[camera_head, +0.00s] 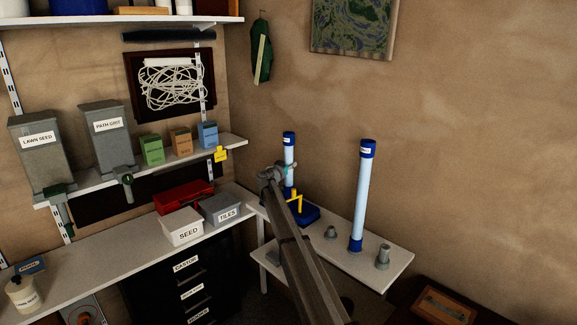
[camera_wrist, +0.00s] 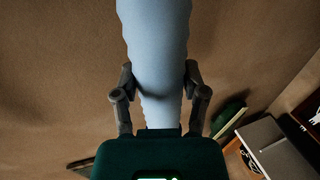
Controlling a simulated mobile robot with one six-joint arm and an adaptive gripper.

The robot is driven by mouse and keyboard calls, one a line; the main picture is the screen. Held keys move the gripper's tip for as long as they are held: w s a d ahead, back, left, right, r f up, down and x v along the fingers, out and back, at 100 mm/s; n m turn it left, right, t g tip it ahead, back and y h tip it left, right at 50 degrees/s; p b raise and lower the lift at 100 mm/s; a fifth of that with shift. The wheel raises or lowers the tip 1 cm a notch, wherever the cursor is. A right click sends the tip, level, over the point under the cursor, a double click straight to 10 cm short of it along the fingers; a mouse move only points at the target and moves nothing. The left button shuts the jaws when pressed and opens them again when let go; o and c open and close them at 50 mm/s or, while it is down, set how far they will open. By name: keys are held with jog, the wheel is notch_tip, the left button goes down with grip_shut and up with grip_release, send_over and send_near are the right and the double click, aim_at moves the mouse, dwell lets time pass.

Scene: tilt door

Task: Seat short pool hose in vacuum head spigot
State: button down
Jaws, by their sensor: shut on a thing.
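The short pool hose (camera_head: 289,154), light blue with a dark blue top cuff, stands upright in the head view. My gripper (camera_wrist: 160,92) is shut on it, with one finger on each side of its ribbed light-blue wall. In the head view my gripper (camera_head: 284,171) is at the hose's middle to lower part. The blue vacuum head (camera_head: 306,213), with a yellow handle (camera_head: 296,200), lies on the small white table below. The hose's lower end and the spigot are mostly hidden behind my arm, so I cannot tell whether they meet.
A longer blue hose (camera_head: 362,195) stands upright on the white table (camera_head: 398,257). Grey fittings (camera_head: 331,233) (camera_head: 382,258) stand near it. A workbench with a seed box (camera_head: 182,228) and tiles box (camera_head: 222,209) is left. The wall is close behind.

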jog(key=shift+f+b, duration=0.6)
jog(key=shift+f, duration=0.05)
jog(key=shift+c, duration=0.3)
grip_release()
jog(key=shift+s, duration=0.1)
jog(key=v, duration=1.2)
dwell(0.6)
